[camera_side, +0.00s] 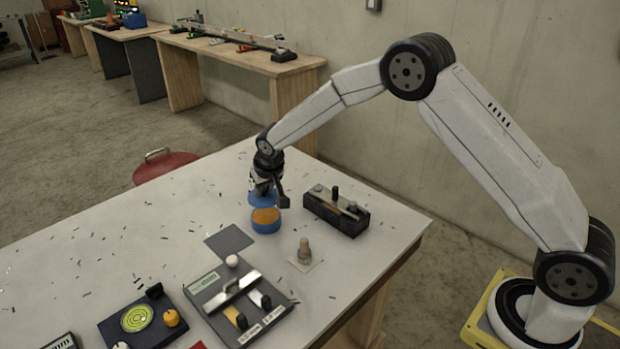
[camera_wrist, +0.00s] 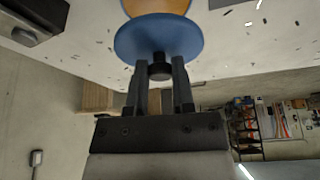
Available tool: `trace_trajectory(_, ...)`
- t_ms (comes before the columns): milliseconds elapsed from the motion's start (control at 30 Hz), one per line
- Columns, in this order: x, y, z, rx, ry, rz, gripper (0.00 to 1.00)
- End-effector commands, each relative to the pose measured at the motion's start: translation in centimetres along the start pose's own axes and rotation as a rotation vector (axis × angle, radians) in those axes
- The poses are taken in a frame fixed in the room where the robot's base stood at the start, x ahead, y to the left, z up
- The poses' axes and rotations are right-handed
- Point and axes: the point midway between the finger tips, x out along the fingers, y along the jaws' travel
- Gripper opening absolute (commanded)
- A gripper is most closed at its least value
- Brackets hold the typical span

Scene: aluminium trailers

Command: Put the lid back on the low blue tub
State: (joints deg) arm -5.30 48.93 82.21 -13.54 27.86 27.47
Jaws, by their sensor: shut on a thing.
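The low blue tub (camera_side: 266,226) stands on the table, with orange contents showing at its open top. My gripper (camera_side: 265,190) points down and is shut on the black knob of the round blue lid (camera_side: 262,199). The lid is above the tub and offset towards its far side in the side view, leaving the orange uncovered. In the wrist view the lid (camera_wrist: 158,36) is a flat disc with its knob between the fingertips of my gripper (camera_wrist: 159,72). The orange top of the tub (camera_wrist: 155,7) shows past the lid's edge; the rest is hidden or cut off.
A dark box with knobs (camera_side: 336,211) stands right of the tub. A grey square pad (camera_side: 229,239) lies to the left and a small wooden-topped peg (camera_side: 304,250) stands in front. Fixtures (camera_side: 238,300) occupy the front. Small dark shavings litter the table (camera_side: 130,240).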

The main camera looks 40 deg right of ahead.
Motion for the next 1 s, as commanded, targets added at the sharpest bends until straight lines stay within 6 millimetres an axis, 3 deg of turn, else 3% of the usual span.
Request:
trace_trajectory(600, 3.8, 0.0, 1.6, -0.001, 0.0, 0.0, 0.0)
trace_trajectory(1000, 4.7, 0.0, 1.9, -0.001, 0.002, 0.0, 0.0)
